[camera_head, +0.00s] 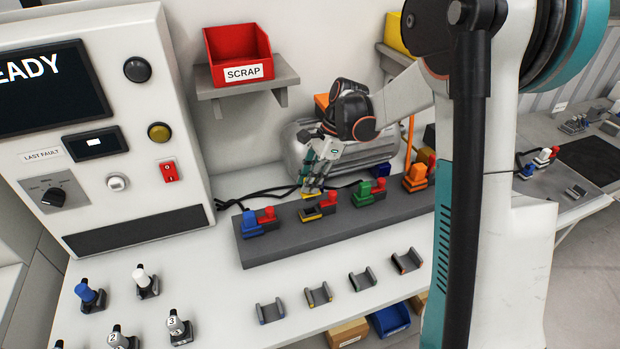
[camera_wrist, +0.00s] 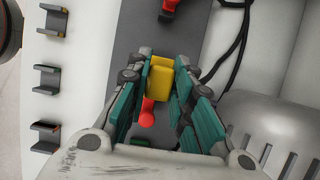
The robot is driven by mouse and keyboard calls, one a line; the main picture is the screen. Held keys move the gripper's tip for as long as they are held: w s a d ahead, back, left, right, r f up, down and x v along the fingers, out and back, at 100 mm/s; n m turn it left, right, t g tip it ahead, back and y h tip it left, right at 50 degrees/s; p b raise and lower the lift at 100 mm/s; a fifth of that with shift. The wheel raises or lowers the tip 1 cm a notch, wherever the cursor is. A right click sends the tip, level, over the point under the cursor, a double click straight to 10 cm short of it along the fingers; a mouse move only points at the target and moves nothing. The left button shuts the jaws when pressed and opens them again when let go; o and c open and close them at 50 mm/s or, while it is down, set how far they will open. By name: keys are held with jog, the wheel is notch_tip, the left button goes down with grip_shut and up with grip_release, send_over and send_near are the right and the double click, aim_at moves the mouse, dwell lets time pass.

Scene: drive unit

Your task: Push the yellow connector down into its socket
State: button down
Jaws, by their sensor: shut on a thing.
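The yellow connector (camera_wrist: 160,78) is between the two teal fingers of my gripper (camera_wrist: 162,90) in the wrist view. The fingers are shut on it. In the head view my gripper (camera_head: 313,186) points down over the dark grey strip (camera_head: 285,241), above the yellow-marked socket (camera_head: 310,214). The fingers mostly hide the connector there. A red lever (camera_head: 327,201) stands beside that socket, and its round red end (camera_wrist: 147,113) shows close to the connector in the wrist view. I cannot tell how deep the connector sits.
On the strip, a blue connector (camera_head: 251,223) stands to the left and green (camera_head: 363,193) and orange (camera_head: 415,178) ones to the right. Several empty cradles (camera_head: 270,311) line the table in front. A grey ribbed housing (camera_head: 345,150) and black cables are behind.

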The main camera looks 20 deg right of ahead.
aim_at(310, 198)
jog(key=shift+f, duration=0.5)
jog(key=shift+f+b, duration=0.1)
jog(key=shift+b, duration=0.2)
jog(key=shift+f+b, duration=0.9)
jog(key=shift+f, duration=0.35)
jog(key=shift+f+b, duration=0.35)
jog(key=shift+b, duration=0.1)
dwell(0.3)
jog(key=shift+f+b, duration=1)
jog(key=shift+f, duration=0.35)
jog(key=c, duration=1.3)
grip_release()
jog(key=shift+f, duration=0.1)
